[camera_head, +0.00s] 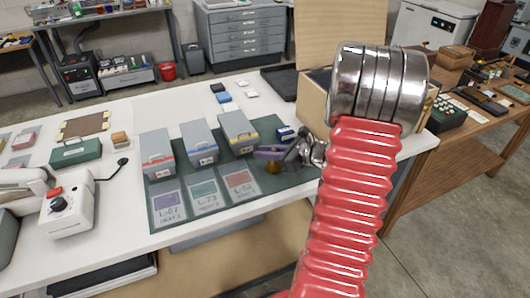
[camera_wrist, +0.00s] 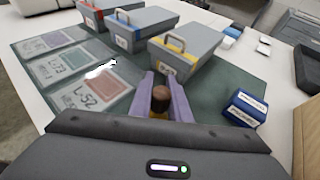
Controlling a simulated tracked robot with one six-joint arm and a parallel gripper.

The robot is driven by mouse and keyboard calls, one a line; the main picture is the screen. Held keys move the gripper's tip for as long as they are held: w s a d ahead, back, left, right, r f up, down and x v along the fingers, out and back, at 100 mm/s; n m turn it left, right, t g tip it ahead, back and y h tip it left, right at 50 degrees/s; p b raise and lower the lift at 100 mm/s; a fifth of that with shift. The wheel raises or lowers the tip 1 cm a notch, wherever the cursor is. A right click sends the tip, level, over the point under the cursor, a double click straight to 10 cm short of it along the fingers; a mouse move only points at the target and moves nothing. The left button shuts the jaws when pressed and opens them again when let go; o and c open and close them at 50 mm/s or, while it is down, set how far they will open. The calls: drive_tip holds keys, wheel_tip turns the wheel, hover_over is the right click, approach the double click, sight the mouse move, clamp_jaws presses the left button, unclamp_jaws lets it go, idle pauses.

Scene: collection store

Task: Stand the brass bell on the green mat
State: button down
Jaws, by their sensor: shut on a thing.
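The brass bell (camera_head: 272,167) is between the purple fingers of my gripper (camera_head: 270,153), over the right part of the green mat (camera_head: 296,178) in the head view. The bell looks roughly upright. Its base is mostly hidden, and I cannot tell whether it touches the mat.
Three grey boxes with red, blue and yellow trim (camera_head: 238,132) stand on the mat behind and left. Labelled cards (camera_head: 240,185) lie in front of them. An open wooden crate (camera_head: 312,100) stands behind my arm.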

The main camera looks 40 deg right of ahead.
drive_tip(key=c, duration=1.7)
unclamp_jaws()
drive_tip(key=shift+f, duration=0.1)
drive_tip(key=shift+o, duration=0.2)
drive_tip(key=v, duration=1.2)
